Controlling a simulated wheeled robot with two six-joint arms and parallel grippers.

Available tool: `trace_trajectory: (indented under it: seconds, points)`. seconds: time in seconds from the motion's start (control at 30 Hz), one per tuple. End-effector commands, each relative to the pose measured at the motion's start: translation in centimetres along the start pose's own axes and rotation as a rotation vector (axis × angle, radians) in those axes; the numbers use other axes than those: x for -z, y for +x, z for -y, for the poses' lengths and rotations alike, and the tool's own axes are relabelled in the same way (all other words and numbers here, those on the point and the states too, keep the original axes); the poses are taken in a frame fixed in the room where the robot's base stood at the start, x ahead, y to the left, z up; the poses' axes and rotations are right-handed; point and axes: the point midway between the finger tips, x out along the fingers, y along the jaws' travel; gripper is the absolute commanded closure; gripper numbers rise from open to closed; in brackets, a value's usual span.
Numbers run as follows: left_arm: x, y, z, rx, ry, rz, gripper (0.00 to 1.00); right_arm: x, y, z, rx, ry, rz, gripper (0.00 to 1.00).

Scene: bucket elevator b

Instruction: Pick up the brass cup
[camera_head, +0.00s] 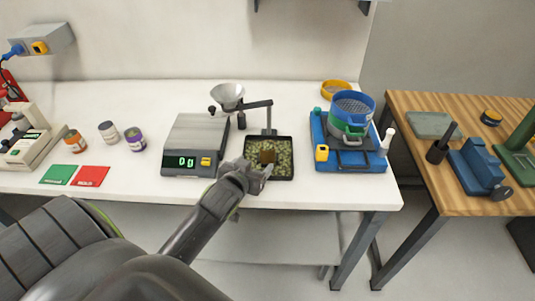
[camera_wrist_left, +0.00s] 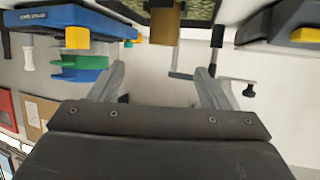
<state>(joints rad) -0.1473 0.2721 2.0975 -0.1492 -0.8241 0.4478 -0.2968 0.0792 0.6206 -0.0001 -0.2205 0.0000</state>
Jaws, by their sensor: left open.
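The brass cup (camera_head: 267,155) stands in a dark square tray (camera_head: 283,178) of greenish pellets on the white bench. My left gripper (camera_head: 258,175) is at the tray's front left edge, close to the cup. In the left wrist view the gripper's two fingers (camera_wrist_left: 162,75) are spread with nothing between them. The brass cup (camera_wrist_left: 165,25) shows beyond the fingertips, roughly in line with the gap. My right gripper is not in view.
A funnel on a stand (camera_head: 228,95) is behind. A blue sieve shaker (camera_head: 350,130) stands to the right. Jars and green and red cards lie at left. A wooden table (camera_head: 410,108) is at far right.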

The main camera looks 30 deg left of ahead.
Motion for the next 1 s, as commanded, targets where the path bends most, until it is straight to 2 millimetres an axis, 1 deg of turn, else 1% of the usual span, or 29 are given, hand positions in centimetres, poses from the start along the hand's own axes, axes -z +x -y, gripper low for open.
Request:
trace_trajectory:
  seconds: [0.03, 0.2, 0.6, 0.8, 1.0]
  points:
    - [0.1, 0.8, 0.0, 0.001, 0.001, 0.002, 0.3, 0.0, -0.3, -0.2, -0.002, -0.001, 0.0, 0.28]
    - [0.1, 3.4, 0.0, 0.001, 0.003, 0.002, 0.3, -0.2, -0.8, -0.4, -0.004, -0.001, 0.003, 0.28]
    - [0.0, 9.0, 0.1, 0.001, 0.002, 0.004, 0.3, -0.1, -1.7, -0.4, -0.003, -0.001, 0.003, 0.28]
    - [-0.1, 10.6, 0.1, 0.001, 0.003, 0.004, 0.3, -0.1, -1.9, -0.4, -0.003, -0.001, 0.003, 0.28]
    - [-0.1, 11.2, 0.2, 0.001, 0.003, 0.004, 0.3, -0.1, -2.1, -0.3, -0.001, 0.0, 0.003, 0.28]
